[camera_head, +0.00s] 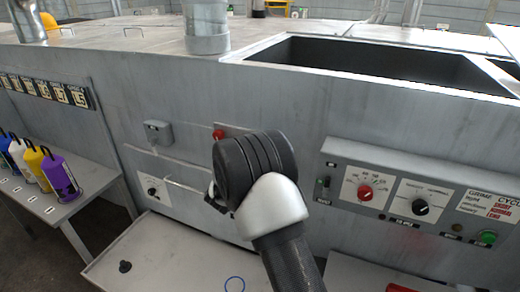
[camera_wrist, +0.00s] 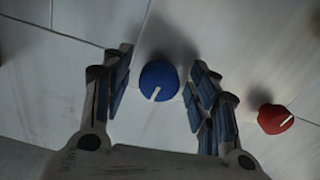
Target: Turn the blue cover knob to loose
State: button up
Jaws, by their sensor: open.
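The blue cover knob (camera_wrist: 158,82) is round with a white pointer line and sits on a grey metal surface in the wrist view. My gripper (camera_wrist: 161,66) is open, with one finger on each side of the knob. A gap shows between the knob and each finger; depth to the surface is hard to judge. In the head view, my wrist covers most of my gripper (camera_head: 214,198), which is by the machine's front wall, and I cannot see the blue knob there.
A red knob (camera_wrist: 275,119) lies right of the right finger; a red knob (camera_head: 218,133) also shows above my wrist. A control panel (camera_head: 420,242) with knobs is at right. A grey box (camera_head: 158,132) is on the wall at left. Colored bottles (camera_head: 59,174) stand on a side table.

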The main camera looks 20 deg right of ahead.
jog(key=v, duration=1.2)
jog(key=shift+w, duration=0.1)
jog(key=shift+r, duration=0.1)
jog(key=a+r+n+t+y+b, duration=0.1)
jog(key=a+r+n+y+b, duration=0.1)
jog(key=a+r+y, duration=0.45)
jog(key=s+a+n+g+y+b, duration=0.2)
jog(key=s+a+n+y, duration=0.2)
jog(key=s+y, duration=0.45)
jog(key=s+d+f+g+h+b, duration=0.1)
jog(key=s+d+f+g, duration=0.1)
jog(key=s, duration=1.3)
jog(key=s+d+f+n+g+h+b, duration=0.1)
jog(key=s+f+g, duration=0.4)
jog(key=s, duration=1)
jog(key=shift+d+f+n+b, duration=0.2)
jog(key=shift+d+n+b, duration=0.15)
jog(key=shift+d, duration=0.35)
